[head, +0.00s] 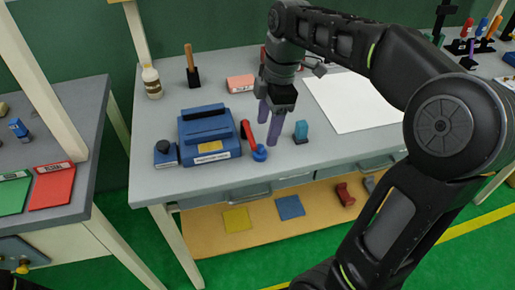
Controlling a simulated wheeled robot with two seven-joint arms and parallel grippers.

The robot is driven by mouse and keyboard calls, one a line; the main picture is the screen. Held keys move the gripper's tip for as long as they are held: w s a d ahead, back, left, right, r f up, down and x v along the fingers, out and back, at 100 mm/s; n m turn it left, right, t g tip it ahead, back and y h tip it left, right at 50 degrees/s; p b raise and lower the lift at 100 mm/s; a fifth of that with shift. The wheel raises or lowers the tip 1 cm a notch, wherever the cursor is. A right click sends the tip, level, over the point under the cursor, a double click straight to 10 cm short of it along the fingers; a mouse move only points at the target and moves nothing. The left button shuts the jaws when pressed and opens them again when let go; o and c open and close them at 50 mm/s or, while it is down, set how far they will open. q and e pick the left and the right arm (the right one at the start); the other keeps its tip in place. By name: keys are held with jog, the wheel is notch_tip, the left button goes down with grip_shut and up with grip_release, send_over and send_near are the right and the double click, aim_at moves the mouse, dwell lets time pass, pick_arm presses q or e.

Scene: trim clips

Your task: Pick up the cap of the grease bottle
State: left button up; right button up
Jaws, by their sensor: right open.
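A small cream-white bottle (152,84) with a dark band stands upright at the back left of the grey workbench. A pale cap (148,67) sits on its top; I take this for the grease bottle, but its label is too small to read. My right gripper (267,134) has two purple fingers pointing down, open and apart. It is well to the right of the bottle, above a red piece (249,134) and a round blue piece (260,153). I see nothing held between the fingers.
A blue toolbox-like case (209,135) stands in front of the bottle. A wooden-handled tool (190,66) and a pink block (240,83) are to its right. A teal-topped block (301,131) stands right of the gripper. A white sheet (355,102) covers the bench's middle.

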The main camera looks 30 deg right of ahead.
aim_at(261, 146)
jog(key=shift+w+a+f, duration=0.1)
jog(key=shift+f, duration=0.6)
jog(key=shift+w+a+f, duration=0.1)
jog(key=shift+f, duration=0.55)
jog(key=shift+f, duration=0.1)
jog(key=f, duration=0.2)
jog(key=a+f, duration=0.1)
jog(key=f, duration=0.2)
jog(key=shift+w, duration=0.15)
jog(key=shift+c, duration=0.3)
grip_shut()
jog(key=shift+r, duration=0.15)
